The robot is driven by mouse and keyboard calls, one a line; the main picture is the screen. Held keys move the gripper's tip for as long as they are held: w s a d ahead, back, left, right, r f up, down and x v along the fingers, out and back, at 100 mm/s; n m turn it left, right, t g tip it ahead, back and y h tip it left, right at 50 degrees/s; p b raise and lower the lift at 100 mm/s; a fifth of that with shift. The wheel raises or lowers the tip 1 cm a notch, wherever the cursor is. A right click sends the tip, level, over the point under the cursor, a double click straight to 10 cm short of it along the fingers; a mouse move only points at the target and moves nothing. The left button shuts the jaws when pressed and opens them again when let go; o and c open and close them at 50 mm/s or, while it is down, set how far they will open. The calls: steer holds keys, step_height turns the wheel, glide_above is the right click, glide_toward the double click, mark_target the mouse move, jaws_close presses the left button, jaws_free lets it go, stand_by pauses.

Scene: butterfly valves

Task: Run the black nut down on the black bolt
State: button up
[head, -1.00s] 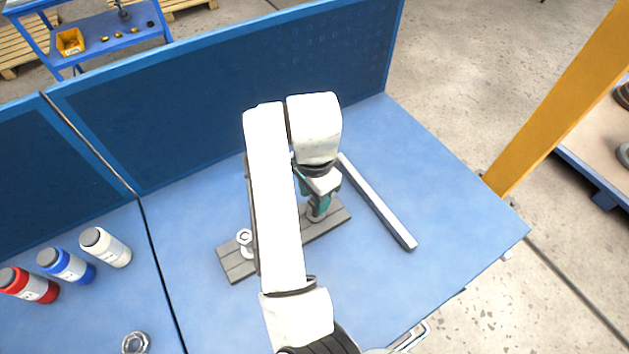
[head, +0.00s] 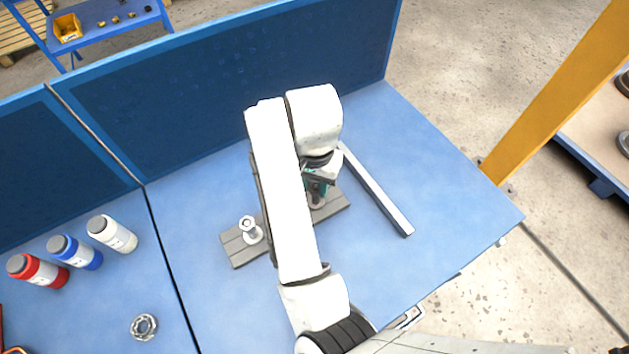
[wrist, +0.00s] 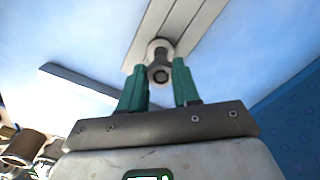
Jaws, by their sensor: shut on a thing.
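My gripper (wrist: 160,72) has two green fingers, closed on the sides of a dark nut at the end of a bolt (wrist: 159,75); I take this to be the black nut on the black bolt. The bolt stands on a grey slotted plate (wrist: 172,30). In the head view my gripper (head: 317,186) is over the right end of the plate (head: 238,252), and my arm hides the plate's middle. The fingers and wrist cover most of the nut there, so how far down it sits cannot be told. A silver bolt (head: 249,228) stands at the plate's left end.
A long grey bar (head: 377,192) lies right of the plate. A loose metal ring (head: 144,326) and red, blue and white bottles (head: 113,234) are at the left. A blue panel (head: 230,90) closes the table's back. The table's right side is clear.

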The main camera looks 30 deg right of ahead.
jaws_close()
steer(key=m+b, duration=0.1)
steer(key=m, duration=0.3)
steer(key=shift+w+f+b, duration=0.15)
steer(key=shift+b, duration=0.2)
steer(key=m+b, duration=0.2)
steer(key=m, duration=0.2)
steer(key=shift+w+m, duration=0.1)
steer(key=shift+m, duration=0.3)
steer(key=m+b, duration=0.2)
steer(key=m, duration=0.1)
steer(key=shift+f, duration=0.1)
steer(key=shift+o, duration=2.4)
jaws_free()
steer(key=shift+d+r+p, duration=0.15)
steer(key=shift+r+p, duration=0.1)
steer(key=shift+p, duration=0.2)
steer(key=o, duration=0.4)
steer(key=shift+r, duration=0.1)
step_height(320, 180, up, 11)
steer(key=shift+f+p, duration=0.2)
steer(key=shift+p, duration=0.3)
